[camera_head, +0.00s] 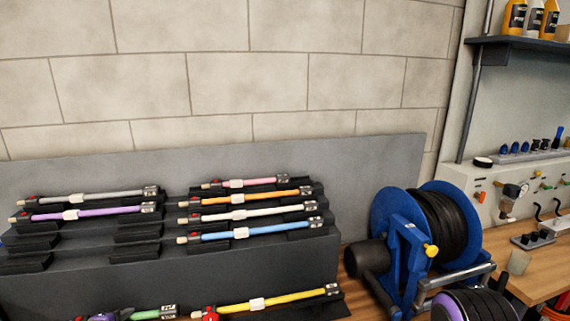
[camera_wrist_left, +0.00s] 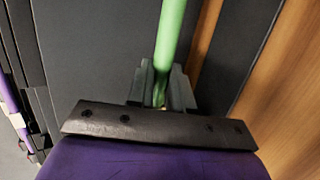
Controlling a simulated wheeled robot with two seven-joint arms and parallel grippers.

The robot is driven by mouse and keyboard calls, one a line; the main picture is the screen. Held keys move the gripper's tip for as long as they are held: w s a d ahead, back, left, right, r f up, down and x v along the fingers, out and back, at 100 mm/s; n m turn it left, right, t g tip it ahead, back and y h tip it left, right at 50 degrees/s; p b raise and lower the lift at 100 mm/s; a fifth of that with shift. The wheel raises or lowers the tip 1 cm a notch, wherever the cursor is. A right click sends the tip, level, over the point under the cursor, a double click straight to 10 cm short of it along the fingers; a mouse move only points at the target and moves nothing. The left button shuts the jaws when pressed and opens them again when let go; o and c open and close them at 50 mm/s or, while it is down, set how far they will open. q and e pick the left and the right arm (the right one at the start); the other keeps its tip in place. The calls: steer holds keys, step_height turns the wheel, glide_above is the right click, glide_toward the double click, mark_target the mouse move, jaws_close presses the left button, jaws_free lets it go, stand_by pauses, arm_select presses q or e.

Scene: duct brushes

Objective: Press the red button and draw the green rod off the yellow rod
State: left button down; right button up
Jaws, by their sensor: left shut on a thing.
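The green rod (camera_head: 146,314) lies at the bottom edge of the head view, with a grey socket (camera_head: 169,311) at its right end. My left gripper (camera_head: 126,314) is shut on it; the left wrist view shows the green rod (camera_wrist_left: 172,35) running up from between the dark fingers (camera_wrist_left: 161,88). The yellow rod (camera_head: 290,298) lies to the right, with a white clip (camera_head: 257,304) at its middle. A red button (camera_head: 210,315) is at its left end, beside a pale tip. A small gap shows between the green rod's socket and this tip.
A stepped dark rack (camera_head: 150,275) behind holds several rods, including purple (camera_head: 110,211), orange (camera_head: 265,196) and blue (camera_head: 270,230) ones. A blue hose reel (camera_head: 395,232) stands on the wooden bench to the right. A grey panel (camera_head: 375,165) stands behind the rack.

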step_height(320, 180, up, 5)
steer(key=p, duration=0.4)
steer(key=shift+f, duration=0.2)
